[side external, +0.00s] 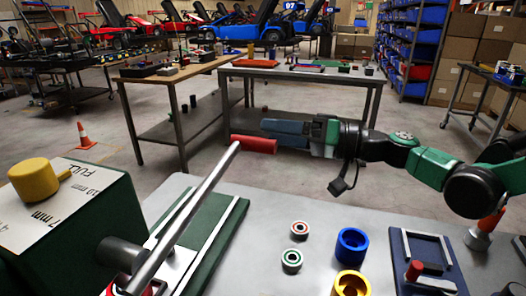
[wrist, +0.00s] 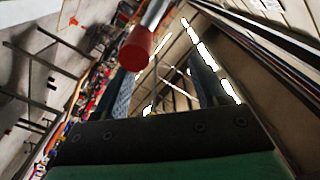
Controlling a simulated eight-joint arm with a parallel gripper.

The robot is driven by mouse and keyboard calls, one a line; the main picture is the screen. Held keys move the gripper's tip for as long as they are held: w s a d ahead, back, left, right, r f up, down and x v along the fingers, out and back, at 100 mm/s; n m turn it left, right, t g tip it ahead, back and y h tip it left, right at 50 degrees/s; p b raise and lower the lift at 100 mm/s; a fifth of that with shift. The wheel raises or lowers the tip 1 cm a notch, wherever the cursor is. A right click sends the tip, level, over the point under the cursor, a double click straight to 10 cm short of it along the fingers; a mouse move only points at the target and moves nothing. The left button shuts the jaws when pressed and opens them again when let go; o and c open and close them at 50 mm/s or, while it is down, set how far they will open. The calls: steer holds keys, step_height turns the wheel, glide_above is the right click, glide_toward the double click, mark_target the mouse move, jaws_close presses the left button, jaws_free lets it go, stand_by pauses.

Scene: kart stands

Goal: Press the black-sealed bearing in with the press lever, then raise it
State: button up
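The press lever is a long metal rod (side external: 190,215) rising from the green press body (side external: 75,225) to a red grip (side external: 254,144). In the wrist view the red grip (wrist: 136,50) appears end-on, near the left finger and toward the top. My gripper (side external: 280,128) points left, close to the red grip in the side view. Its two fingers stand apart in the wrist view (wrist: 165,85), with nothing clamped between them. I cannot tell whether a finger touches the grip. No black-sealed bearing can be made out; the area under the press is mostly hidden.
A red-sealed bearing (side external: 300,229), a green-sealed bearing (side external: 291,260), a blue ring (side external: 351,246) and a yellow ring (side external: 350,284) sit on the grey table (side external: 268,212). A dark blue tray (side external: 428,262) is at right. A yellow knob (side external: 33,180) tops the press.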

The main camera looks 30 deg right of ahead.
steer(key=v, duration=0.6)
steer(key=shift+d, duration=0.2)
stand_by(0.4)
steer(key=shift+s, duration=0.15)
